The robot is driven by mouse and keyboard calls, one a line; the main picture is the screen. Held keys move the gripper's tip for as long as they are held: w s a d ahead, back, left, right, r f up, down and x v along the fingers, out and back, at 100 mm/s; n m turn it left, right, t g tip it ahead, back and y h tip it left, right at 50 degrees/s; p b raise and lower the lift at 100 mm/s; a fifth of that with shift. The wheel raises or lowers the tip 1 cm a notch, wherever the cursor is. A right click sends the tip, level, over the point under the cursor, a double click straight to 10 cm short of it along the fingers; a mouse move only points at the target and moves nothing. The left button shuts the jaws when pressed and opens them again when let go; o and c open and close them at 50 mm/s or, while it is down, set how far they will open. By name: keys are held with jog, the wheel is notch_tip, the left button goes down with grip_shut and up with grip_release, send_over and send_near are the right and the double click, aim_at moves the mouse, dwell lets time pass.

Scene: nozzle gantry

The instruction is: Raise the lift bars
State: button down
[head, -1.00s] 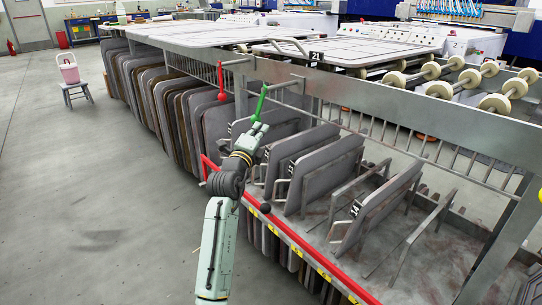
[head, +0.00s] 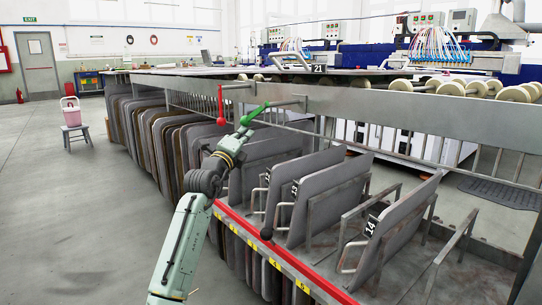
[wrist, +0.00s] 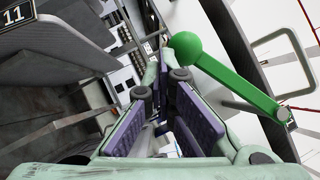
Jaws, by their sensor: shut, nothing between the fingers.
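A green lever (head: 256,113) with a ball end hangs at a slant from a short bar on the gantry's long beam. A red lever (head: 220,103) hangs straight down to its left. My gripper (head: 241,133) is shut and empty, just below the green ball. In the wrist view the fingertips (wrist: 165,68) are close together, and the green ball (wrist: 187,46) is right beside them; I cannot tell whether they touch. A long red bar (head: 288,263) runs low along the rack front. I cannot tell which parts are the lift bars.
Grey panels numbered 14 (head: 400,225) and others stand in the rack right of my arm. The metal beam (head: 370,103) with cream rollers (head: 447,87) runs above. Open floor (head: 80,200) lies left, with a pink bucket on a chair (head: 72,120).

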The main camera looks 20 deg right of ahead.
jog(key=shift+w+a+r, duration=0.2)
jog(key=shift+w+r, duration=0.4)
jog(key=shift+r, duration=0.2)
jog(key=v, duration=1.2)
jog(key=shift+a, duration=0.1)
